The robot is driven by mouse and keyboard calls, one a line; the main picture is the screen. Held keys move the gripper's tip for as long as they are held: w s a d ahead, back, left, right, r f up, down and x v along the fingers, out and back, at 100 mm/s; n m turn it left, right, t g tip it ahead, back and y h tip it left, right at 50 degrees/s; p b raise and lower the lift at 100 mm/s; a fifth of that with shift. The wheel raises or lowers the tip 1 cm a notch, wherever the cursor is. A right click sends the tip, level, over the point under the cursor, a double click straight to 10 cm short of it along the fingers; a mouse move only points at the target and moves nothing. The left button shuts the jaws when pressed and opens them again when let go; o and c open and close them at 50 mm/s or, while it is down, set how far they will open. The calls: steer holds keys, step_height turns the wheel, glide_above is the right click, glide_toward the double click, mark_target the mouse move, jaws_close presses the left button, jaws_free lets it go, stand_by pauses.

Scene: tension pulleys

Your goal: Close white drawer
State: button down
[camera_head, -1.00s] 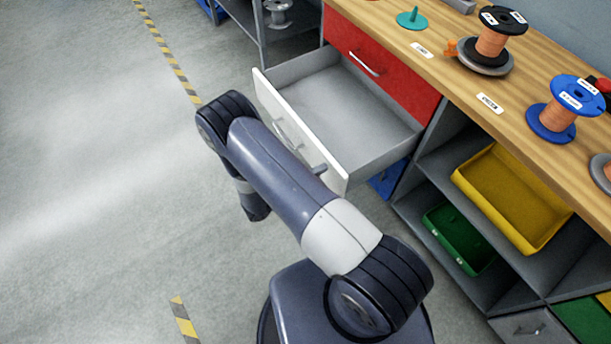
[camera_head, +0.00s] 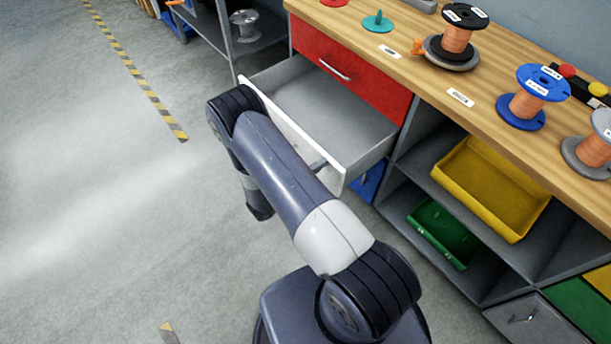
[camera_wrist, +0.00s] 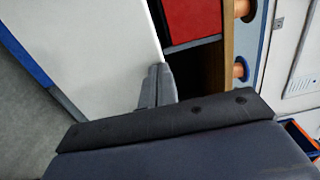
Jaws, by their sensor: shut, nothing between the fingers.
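The white drawer (camera_head: 268,108) stands pulled out of the cabinet, below a shut red drawer (camera_head: 352,70). Its grey inside looks empty in the head view. My arm crosses in front of its white front, hiding much of that front and its handle. In the wrist view the white drawer front (camera_wrist: 88,42) fills the upper left. My gripper (camera_wrist: 157,82) is shut and empty, with its fingertips at the right edge of the white front. I cannot tell whether they touch it.
Spools stand on the wooden worktop (camera_head: 425,75), including a blue one (camera_head: 530,98). A yellow bin (camera_head: 490,185) and a green bin (camera_head: 443,232) sit on shelves to the right. A grey rack (camera_head: 250,45) stands behind. The floor at left is clear.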

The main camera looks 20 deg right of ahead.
steer(key=b+x, duration=0.6)
steer(key=x, duration=2)
steer(key=shift+w+r, duration=0.1)
steer(key=shift+r, duration=0.05)
steer(key=v, duration=1.4)
steer(key=shift+a, duration=0.2)
